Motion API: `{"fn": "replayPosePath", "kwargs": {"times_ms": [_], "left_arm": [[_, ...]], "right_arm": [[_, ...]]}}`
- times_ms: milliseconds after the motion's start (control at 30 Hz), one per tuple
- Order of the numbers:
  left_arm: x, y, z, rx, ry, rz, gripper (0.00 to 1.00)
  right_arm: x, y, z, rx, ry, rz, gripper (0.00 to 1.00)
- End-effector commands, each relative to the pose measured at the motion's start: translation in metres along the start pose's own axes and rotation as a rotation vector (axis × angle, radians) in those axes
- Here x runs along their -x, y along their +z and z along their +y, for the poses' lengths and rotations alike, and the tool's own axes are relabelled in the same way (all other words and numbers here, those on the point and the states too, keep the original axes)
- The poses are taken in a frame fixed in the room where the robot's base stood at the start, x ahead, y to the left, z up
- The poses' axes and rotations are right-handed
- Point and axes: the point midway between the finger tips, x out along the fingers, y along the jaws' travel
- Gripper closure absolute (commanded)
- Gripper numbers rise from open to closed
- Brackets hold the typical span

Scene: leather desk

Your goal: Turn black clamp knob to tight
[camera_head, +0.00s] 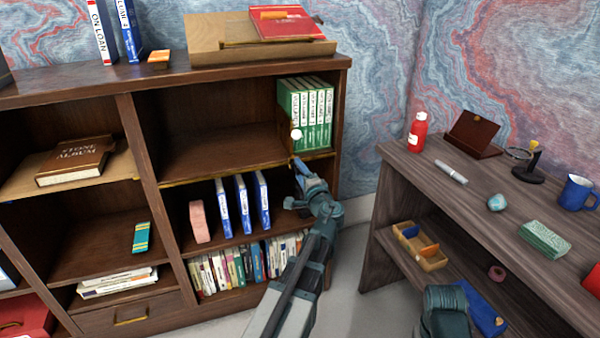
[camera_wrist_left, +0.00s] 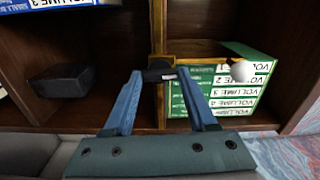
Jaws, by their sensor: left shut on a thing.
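The black clamp knob (camera_wrist_left: 160,75) shows in the left wrist view, between the tips of my left gripper (camera_wrist_left: 159,73). The two blue fingers are shut on its two sides. The knob sits in front of a brass-coloured strip (camera_wrist_left: 158,30) at the edge of the bookcase shelf. In the head view my left gripper (camera_head: 299,170) is at the right end of the middle shelf, just below the green volumes, and the knob itself is hidden or too small to make out. I cannot read any tight or loose mark.
Green volumes (camera_head: 310,105) stand above the gripper, with a white ball (camera_head: 296,134) in front of them. Blue-and-white volumes (camera_head: 243,204) and a black block (camera_wrist_left: 62,80) are on the shelf below. A wooden desk (camera_head: 500,240) stands at the right, with clear floor between.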

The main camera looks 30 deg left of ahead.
Motion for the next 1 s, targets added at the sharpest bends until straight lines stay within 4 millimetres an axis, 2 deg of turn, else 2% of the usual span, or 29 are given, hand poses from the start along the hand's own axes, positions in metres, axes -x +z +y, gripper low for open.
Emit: {"fn": "replayPosePath", "kwargs": {"times_ms": [33,167,433,567,667,1000], "left_arm": [[0.001,-0.001,0.001,0.002,0.002,0.002,0.37],[0.001,-0.001,0.000,0.002,0.001,0.002,0.14],[0.001,0.000,0.000,0.001,0.000,0.001,0.12],[0.009,0.000,0.000,0.001,0.000,0.001,0.12],[0.025,0.001,0.000,0.001,0.001,0.003,0.12],[0.098,0.001,0.000,0.001,0.001,0.005,0.12]], "right_arm": [[0.000,0.000,0.000,0.000,0.000,0.000,0.34],[0.000,0.000,0.000,0.000,0.000,0.000,0.34],[0.000,0.000,0.000,0.000,0.000,0.000,0.34],[0.000,0.000,0.000,0.000,0.000,0.000,0.34],[0.000,0.000,0.000,0.000,0.000,0.000,0.34],[0.000,0.000,0.000,0.000,0.000,0.000,0.34]]}}
